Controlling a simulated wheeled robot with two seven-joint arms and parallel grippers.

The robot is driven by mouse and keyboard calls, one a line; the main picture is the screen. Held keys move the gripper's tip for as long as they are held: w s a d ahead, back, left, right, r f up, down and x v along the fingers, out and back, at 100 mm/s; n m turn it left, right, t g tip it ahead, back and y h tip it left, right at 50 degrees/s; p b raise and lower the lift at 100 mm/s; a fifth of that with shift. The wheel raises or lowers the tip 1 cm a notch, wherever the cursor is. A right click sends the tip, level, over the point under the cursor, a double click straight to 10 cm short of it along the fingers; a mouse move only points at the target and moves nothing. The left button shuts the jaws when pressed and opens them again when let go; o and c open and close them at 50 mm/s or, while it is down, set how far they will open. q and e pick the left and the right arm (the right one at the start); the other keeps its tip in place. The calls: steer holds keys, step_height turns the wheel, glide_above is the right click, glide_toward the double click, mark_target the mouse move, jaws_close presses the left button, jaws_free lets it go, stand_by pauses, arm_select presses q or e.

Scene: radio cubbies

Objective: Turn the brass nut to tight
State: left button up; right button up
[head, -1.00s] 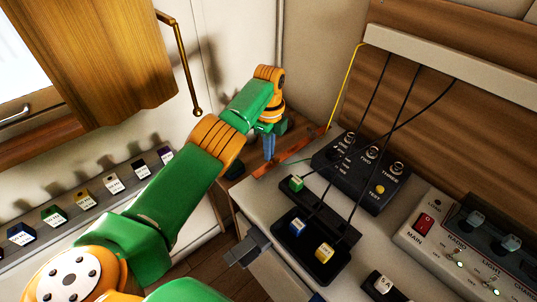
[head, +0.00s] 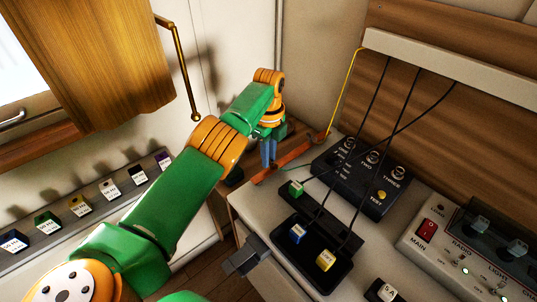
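My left arm reaches across to the far end of the bench. My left gripper (head: 268,152) points down there, with blue-grey fingers beside a flat orange-red strip (head: 290,160). I cannot tell whether the fingers are open or shut. The brass nut is not clearly visible; the gripper and wrist may hide it. A yellow wire (head: 346,92) runs down from the wall trunking to the far end of the strip. My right gripper is not in view.
A black test box (head: 352,190) marked ONE, TWO, THREE stands right of the strip. A black holder (head: 305,252) with green, blue and yellow tagged plugs lies nearer, its black leads rising to the wall. A switch panel (head: 415,238) is at right. Labelled cubbies (head: 95,225) line the left.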

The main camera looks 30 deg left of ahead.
arm_select(q)
steer(key=shift+w, duration=0.15)
steer(key=shift+r, duration=0.2)
step_height(320, 180, up, 7)
steer(key=p, duration=0.6)
steer(key=shift+p, duration=0.3)
steer(key=shift+f, duration=0.25)
